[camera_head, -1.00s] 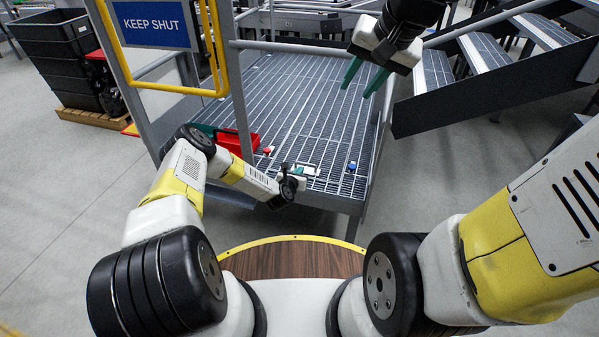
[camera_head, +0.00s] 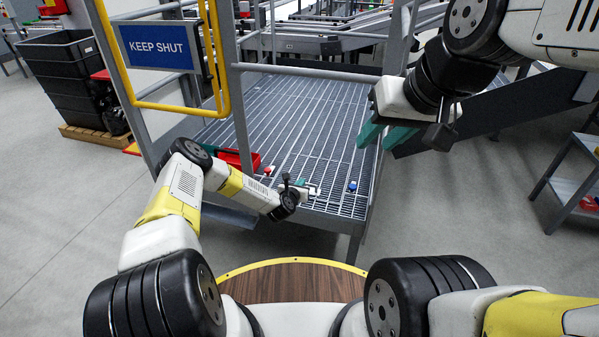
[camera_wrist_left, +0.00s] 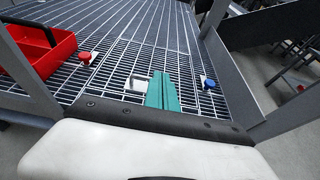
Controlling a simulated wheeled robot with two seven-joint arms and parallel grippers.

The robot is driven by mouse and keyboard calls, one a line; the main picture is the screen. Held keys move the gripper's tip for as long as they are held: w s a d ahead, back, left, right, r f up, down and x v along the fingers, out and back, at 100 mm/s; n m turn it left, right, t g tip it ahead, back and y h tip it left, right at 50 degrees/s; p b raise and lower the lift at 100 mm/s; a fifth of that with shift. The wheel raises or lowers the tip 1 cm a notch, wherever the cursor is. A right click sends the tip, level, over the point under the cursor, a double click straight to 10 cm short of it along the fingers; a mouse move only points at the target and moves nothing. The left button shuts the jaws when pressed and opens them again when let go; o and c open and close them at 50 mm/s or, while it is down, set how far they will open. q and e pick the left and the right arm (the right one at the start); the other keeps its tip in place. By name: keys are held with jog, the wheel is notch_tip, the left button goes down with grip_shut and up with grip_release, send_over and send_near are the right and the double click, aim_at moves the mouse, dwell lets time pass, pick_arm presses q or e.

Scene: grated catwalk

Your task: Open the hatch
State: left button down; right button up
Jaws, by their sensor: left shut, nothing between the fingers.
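The hatch seems to be the panel in the grated platform floor (camera_head: 300,115), outlined by pale lines in the left wrist view (camera_wrist_left: 150,58); it looks flat and level. A small white handle-like fitting (camera_wrist_left: 136,82) sits at its near edge and also shows in the head view (camera_head: 314,191). My left gripper (camera_wrist_left: 168,78) has its teal fingers together and empty, just right of the fitting; whether they touch it is unclear. In the head view the left gripper (camera_head: 300,183) is partly hidden by its wrist. My right gripper (camera_head: 383,135) has its teal fingers apart and empty, above the platform's right edge.
A red knob (camera_wrist_left: 86,57) and a blue knob (camera_wrist_left: 209,82) flank the fitting. A red toolbox (camera_wrist_left: 38,62) lies left. A yellow-framed gate with a "KEEP SHUT" sign (camera_head: 156,46) stands at the platform's left. A grey shelf cart (camera_head: 570,185) stands right.

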pick_arm(q)
jog(key=w+d+r, duration=0.1)
jog(key=w+r, duration=0.3)
jog(key=r, duration=0.4)
jog(key=shift+w+d+r, duration=0.25)
jog(key=shift+w+r, duration=0.05)
jog(key=shift+r, duration=0.05)
jog(key=shift+s, duration=0.1)
dwell(1.1)
